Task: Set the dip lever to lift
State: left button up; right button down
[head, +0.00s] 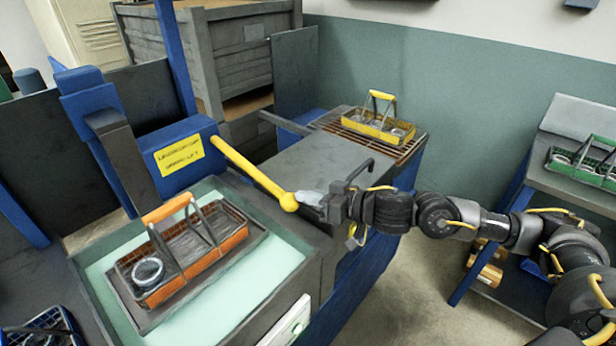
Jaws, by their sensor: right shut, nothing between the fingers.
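The dip lever (250,170) is a yellow bar with a round knob at its lower right end. It slopes down to the right from the blue housing, which bears a yellow label (179,155). My right gripper (312,199) is shut and empty, its fingertips right at the knob; whether they touch it I cannot tell. An orange basket (205,258) with a ring in it sits on a dark plate over the pale green bath (105,252), below the lever. My left gripper is not in view.
A yellow basket (378,125) stands on a slatted rack at the back. A green basket (582,166) sits on a bench at the right. A blue basket (45,335) is at the lower left. A grey crate (235,60) stands behind. Open floor lies at the lower right.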

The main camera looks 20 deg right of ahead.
jog(key=s+d+r+p, duration=0.1)
jog(key=d, duration=0.1)
jog(key=s+d+r+p, duration=0.1)
jog(key=s+r, duration=0.1)
jog(key=shift+d+r, duration=0.25)
jog(key=shift+d, duration=0.15)
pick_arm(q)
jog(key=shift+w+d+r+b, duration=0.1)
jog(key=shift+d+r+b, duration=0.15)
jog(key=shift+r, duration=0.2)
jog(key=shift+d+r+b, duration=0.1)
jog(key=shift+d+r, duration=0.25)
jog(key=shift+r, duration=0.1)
pick_arm(e)
jog(key=v, duration=0.7)
jog(key=shift+r, duration=0.4)
